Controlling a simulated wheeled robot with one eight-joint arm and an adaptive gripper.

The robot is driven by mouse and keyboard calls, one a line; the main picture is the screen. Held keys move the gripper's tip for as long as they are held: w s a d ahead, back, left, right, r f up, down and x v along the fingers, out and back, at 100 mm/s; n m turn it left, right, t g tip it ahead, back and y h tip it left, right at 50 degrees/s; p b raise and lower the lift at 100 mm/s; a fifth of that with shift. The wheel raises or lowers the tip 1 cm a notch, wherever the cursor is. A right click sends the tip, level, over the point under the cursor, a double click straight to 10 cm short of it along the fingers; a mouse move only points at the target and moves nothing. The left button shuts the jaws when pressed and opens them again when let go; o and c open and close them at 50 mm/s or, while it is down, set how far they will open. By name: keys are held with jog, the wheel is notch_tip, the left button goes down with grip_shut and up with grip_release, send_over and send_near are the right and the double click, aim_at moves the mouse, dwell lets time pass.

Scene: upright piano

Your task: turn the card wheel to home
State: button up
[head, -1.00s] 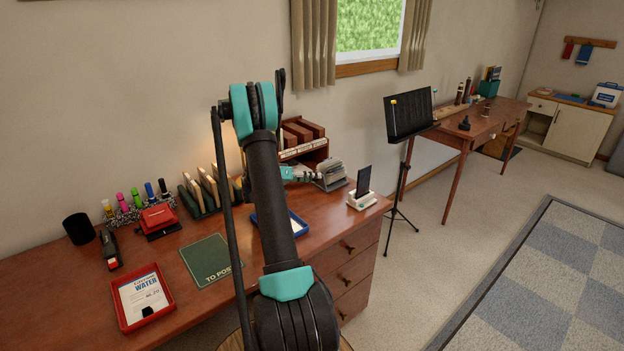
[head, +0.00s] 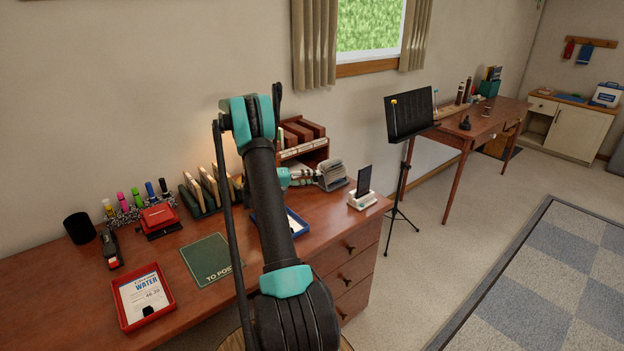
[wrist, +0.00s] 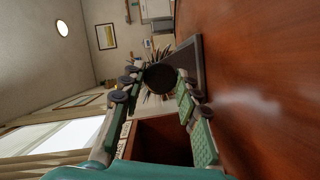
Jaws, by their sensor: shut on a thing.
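The card wheel (head: 332,174), a grey fan of cards on a low stand, is at the right part of the desk. In the wrist view its dark round knob (wrist: 158,77) faces me, with card edges (wrist: 152,97) sticking out behind it and its dark flat base (wrist: 193,58) to the right. My gripper (head: 314,177) reaches the wheel from the left. In the wrist view my gripper (wrist: 157,75) has one finger on each side of the knob and is shut on it. The wheel's far side and any home mark are hidden.
A phone on a white stand (head: 363,192) is right of the wheel, near the desk edge. A wooden rack (head: 303,140) stands behind my gripper. A blue tray (head: 302,224) lies in front, partly behind my arm. Card dividers (head: 205,190) stand to the left.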

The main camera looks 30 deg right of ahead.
jog(key=o, duration=1.1)
jog(key=shift+o, duration=0.2)
notch_tip(320, 180, up, 10)
